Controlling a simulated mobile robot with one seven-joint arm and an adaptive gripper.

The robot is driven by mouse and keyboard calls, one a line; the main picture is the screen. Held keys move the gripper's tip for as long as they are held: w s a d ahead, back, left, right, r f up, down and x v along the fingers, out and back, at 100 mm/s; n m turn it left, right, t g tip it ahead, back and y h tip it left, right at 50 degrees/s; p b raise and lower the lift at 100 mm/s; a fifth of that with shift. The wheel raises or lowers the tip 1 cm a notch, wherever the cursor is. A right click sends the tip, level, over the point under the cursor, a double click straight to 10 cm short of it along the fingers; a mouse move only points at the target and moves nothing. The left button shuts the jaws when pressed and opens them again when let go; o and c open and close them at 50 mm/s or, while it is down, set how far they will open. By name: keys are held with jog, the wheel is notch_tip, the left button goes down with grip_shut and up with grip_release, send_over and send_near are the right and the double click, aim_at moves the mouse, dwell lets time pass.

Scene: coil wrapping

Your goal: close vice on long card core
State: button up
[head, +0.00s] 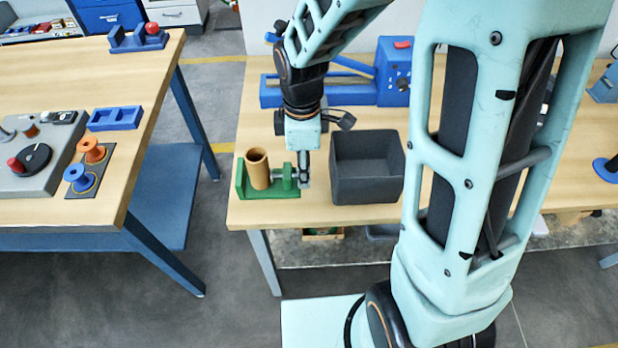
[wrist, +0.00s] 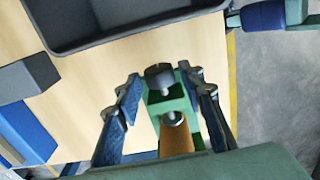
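The green vice (head: 241,184) sits near the front left corner of the right-hand table. The long card core (head: 258,168), a brown tube, stands roughly upright in it, between the end wall and the moving jaw (head: 285,178). In the wrist view the core (wrist: 176,138) is partly hidden by my gripper's body. My gripper (head: 304,172) points down at the vice's right end. In the wrist view my gripper (wrist: 160,78) is open, with one finger each side of the vice's dark knob (wrist: 159,75). I cannot tell whether the jaw touches the core.
A dark open bin (head: 367,168) stands just right of my gripper. A blue machine (head: 392,72) is behind it. The left table holds a blue vice-like holder (head: 128,40), a blue tray (head: 116,118), an orange spool (head: 91,150) and a blue spool (head: 79,178). A gap separates the tables.

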jog(key=shift+f, duration=0.2)
jog(key=shift+f+t+b, duration=0.15)
jog(key=shift+t+b, duration=0.15)
jog(key=shift+b, duration=0.5)
jog(key=shift+s+t+b, duration=0.25)
jog(key=shift+t+b, duration=0.35)
jog(key=shift+b, duration=0.4)
jog(key=shift+r+t+b, duration=0.2)
jog(key=shift+t+b, duration=0.1)
